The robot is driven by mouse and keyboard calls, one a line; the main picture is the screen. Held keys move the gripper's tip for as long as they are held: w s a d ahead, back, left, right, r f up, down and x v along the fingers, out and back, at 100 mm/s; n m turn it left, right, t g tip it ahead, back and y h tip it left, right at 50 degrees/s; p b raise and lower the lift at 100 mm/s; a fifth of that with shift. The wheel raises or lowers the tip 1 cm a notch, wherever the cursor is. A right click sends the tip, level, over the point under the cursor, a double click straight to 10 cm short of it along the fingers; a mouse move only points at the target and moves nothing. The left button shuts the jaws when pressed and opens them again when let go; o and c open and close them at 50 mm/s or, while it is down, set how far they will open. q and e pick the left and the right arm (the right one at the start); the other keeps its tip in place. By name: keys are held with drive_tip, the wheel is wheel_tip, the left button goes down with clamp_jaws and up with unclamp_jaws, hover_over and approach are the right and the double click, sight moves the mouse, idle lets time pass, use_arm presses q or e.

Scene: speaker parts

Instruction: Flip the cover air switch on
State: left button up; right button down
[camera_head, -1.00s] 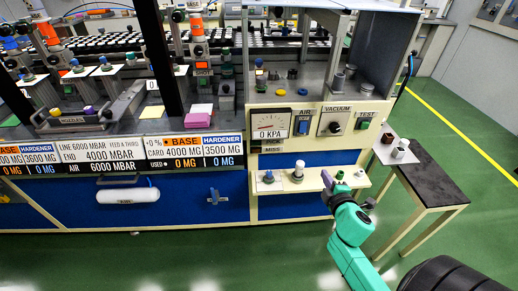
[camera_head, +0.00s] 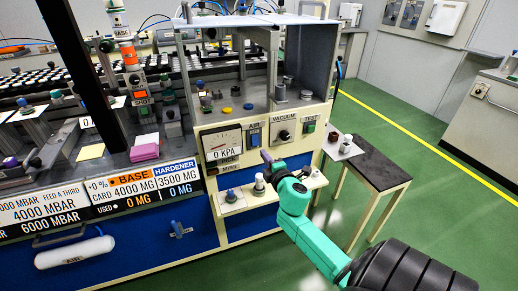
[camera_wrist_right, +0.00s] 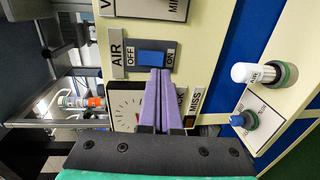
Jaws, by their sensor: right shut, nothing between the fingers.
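The air switch (camera_head: 254,138) is a blue rocker in a grey plate labelled AIR on the cream panel, right of the gauge. In the right wrist view, turned sideways, the blue rocker (camera_wrist_right: 152,57) sits between the OFF and ON labels. I cannot tell which way it is tipped. My right gripper (camera_head: 266,156) is shut and empty, just below the switch. Its purple fingertips (camera_wrist_right: 160,72) overlap the rocker's edge in the wrist view; contact cannot be told. My left gripper is not in view.
The gauge (camera_head: 222,144) reads 0 KPA. The VACUUM knob (camera_head: 284,134) and TEST button (camera_head: 308,128) lie to the right. Below, a small shelf (camera_head: 232,207) bears a blue-topped part and a white bottle (camera_wrist_right: 252,73). A dark side table (camera_head: 376,171) stands at right.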

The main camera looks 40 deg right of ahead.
sight(256, 145)
drive_tip(key=x, duration=0.5)
drive_tip(key=shift+w+d+f, duration=0.1)
drive_tip(key=shift+w, duration=0.2)
